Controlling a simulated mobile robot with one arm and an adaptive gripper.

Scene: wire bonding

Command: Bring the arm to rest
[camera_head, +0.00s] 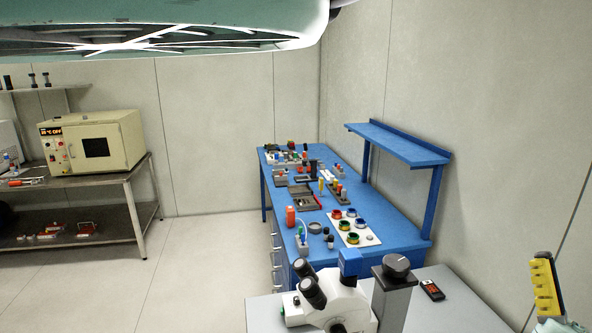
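A white microscope (345,305) stands on a grey table (440,315) at the bottom. Behind it is a blue workbench (385,215) with trays, spools, bottles and a raised shelf (400,142). A cream oven (93,142) sits on a metal table at left. Floor (200,270) between is clear.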

